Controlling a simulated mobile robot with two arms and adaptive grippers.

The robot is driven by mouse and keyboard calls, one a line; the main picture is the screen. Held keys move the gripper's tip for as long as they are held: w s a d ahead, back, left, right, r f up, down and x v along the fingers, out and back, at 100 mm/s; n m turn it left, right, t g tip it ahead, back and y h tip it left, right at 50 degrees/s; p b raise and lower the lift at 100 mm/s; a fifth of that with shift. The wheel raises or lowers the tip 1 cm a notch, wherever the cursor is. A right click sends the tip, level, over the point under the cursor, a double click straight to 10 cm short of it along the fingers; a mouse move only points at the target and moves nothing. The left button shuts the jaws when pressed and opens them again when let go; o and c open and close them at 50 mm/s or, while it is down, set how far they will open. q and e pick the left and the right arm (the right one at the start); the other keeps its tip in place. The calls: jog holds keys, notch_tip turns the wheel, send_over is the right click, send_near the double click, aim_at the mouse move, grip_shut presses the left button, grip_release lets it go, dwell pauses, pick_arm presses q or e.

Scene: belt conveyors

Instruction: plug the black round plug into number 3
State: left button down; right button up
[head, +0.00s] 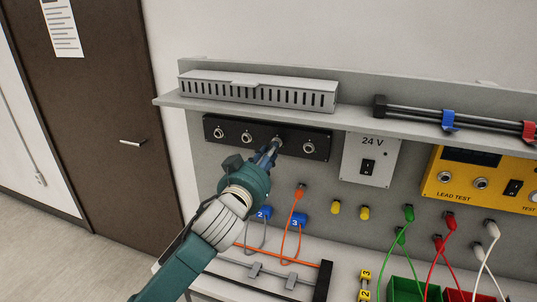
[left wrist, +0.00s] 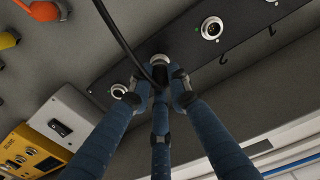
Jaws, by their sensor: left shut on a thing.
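A black panel (head: 292,135) under the shelf carries a row of round silver sockets. From the left in the head view they include the first (head: 219,132), the second (head: 246,137) and the far right one (head: 308,147). My left gripper (head: 268,153) is at the third position and covers it. In the left wrist view its blue fingers (left wrist: 164,90) are shut around the black round plug (left wrist: 158,73), against a silver ring. A black cable (left wrist: 120,40) runs from the plug. I cannot tell how deep the plug sits. My right gripper is not in view.
A grey slotted duct (head: 258,91) lies on the shelf above. A 24 V switch box (head: 369,160) and a yellow tester (head: 480,184) are to the right. An orange cable (head: 298,205) and blue number tags hang below the panel, near my left arm.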

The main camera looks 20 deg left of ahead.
pick_arm(q)
jog(key=shift+w, duration=0.55)
dwell(0.6)
jog(key=c, duration=1.6)
grip_release()
jog(key=shift+o, duration=0.2)
